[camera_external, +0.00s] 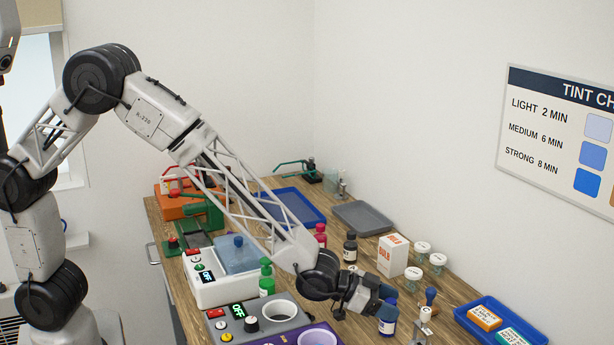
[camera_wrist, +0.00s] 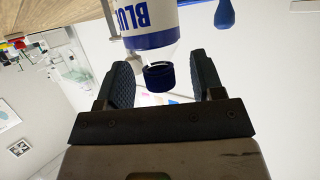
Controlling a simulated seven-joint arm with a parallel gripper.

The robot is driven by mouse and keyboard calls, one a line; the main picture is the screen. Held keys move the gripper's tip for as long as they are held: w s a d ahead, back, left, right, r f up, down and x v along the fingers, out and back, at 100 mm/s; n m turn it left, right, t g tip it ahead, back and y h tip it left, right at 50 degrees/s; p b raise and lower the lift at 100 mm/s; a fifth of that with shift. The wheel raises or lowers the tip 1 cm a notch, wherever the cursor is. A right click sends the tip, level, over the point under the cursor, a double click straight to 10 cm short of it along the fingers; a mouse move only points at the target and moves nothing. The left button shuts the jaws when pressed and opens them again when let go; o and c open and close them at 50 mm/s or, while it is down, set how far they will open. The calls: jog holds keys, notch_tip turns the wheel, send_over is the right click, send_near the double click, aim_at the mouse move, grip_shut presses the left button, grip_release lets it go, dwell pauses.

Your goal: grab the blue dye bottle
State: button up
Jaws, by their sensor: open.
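The blue dye bottle (camera_external: 388,320) stands on the wooden bench at the right front, right at the end of my gripper (camera_external: 380,295). In the wrist view the bottle (camera_wrist: 149,38) appears upside down, with a white body, a blue label band reading "BLUE" and a dark blue cap. My gripper (camera_wrist: 162,82) is open there, one dark finger on each side of the cap. Gaps show between the cap and both fingers, so nothing is held. In the external view my wrist partly hides the fingers.
A blue-handled tool (camera_external: 429,300) stands just right of the bottle. White-lidded jars (camera_external: 411,275), a white box (camera_external: 393,254) and a dark bottle (camera_external: 350,247) stand behind. A blue tray (camera_external: 540,337) with boxes lies right; a green bottle (camera_external: 266,279) and machines (camera_external: 225,288) lie left.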

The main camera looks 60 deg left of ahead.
jog(key=shift+x, duration=1.25)
jog(key=c, duration=1.1)
jog(key=shift+r, duration=5.05)
grip_shut()
